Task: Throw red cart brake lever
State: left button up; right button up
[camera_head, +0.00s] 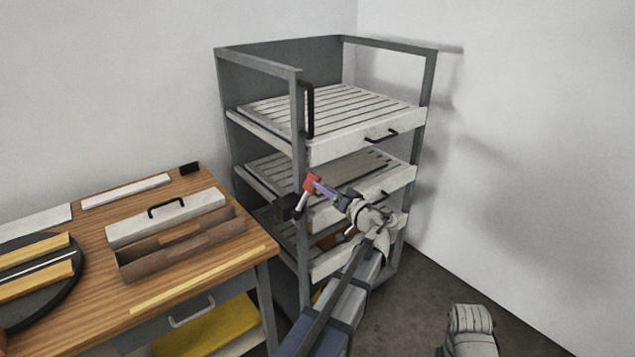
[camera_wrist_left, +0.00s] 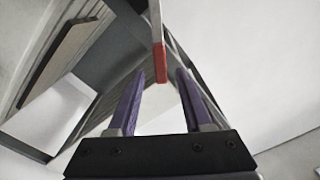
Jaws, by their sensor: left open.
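In the left wrist view the red end (camera_wrist_left: 160,64) hangs on a pale bar, ahead of and roughly between my fingertips. My left gripper (camera_head: 322,189) has purple fingers and is right at the red end in the head view. In the left wrist view the left gripper (camera_wrist_left: 161,76) is open, with a gap between its fingers. Contact with the lever cannot be told. My right gripper does not show.
The grey rack cart (camera_head: 298,120) holds slatted white drawers with black handles. A wooden workbench (camera_head: 95,245) at the left carries a brown tray (camera_head: 185,245), a white bar and a dark round plate. A white wall stands close at the right. Some dark floor is free.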

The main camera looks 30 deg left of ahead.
aim_at(305, 197)
pick_arm(q)
jog(key=x, duration=0.4)
jog(key=shift+w+a, duration=0.1)
jog(key=shift+a, duration=0.3)
jog(key=shift+c, duration=0.4)
grip_shut()
dwell(0.7)
